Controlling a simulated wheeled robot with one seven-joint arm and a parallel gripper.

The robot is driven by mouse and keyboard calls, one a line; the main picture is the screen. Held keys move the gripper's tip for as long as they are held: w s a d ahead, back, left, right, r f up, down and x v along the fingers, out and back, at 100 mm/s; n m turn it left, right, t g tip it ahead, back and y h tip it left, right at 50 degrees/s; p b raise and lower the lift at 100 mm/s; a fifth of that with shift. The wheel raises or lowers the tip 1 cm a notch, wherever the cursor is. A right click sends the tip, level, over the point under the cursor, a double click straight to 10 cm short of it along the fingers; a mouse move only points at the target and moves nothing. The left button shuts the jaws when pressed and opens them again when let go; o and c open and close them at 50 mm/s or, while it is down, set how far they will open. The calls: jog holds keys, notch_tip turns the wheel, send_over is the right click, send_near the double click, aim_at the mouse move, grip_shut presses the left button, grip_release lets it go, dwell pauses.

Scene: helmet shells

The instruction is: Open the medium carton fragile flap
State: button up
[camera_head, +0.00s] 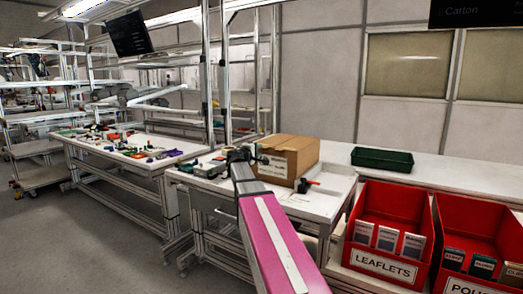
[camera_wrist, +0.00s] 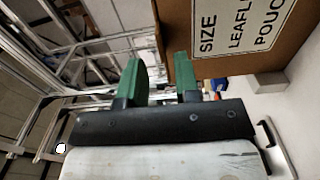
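The brown cardboard carton (camera_head: 290,154) stands on the white worktable, and its top looks closed in the head view. A white label (camera_head: 272,166) is on its near face. In the wrist view the carton (camera_wrist: 176,32) fills the upper right, with the label (camera_wrist: 242,28) reading SIZE, LEAFL and POUC. I cannot make out which flap is the fragile one. My gripper (camera_head: 241,154) is at the carton's left side. In the wrist view its two green fingers (camera_wrist: 158,76) are apart, with the carton's edge showing between and beyond them. I cannot tell whether they touch it.
A small black and red tool (camera_head: 307,185) lies right of the carton. A green tray (camera_head: 382,159) sits on the back counter. Red bins (camera_head: 385,266) marked LEAFLETS and POU stand at the right. A table (camera_head: 130,150) with small parts is at the left.

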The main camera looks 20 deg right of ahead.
jog(key=shift+x, duration=1.85)
grip_shut()
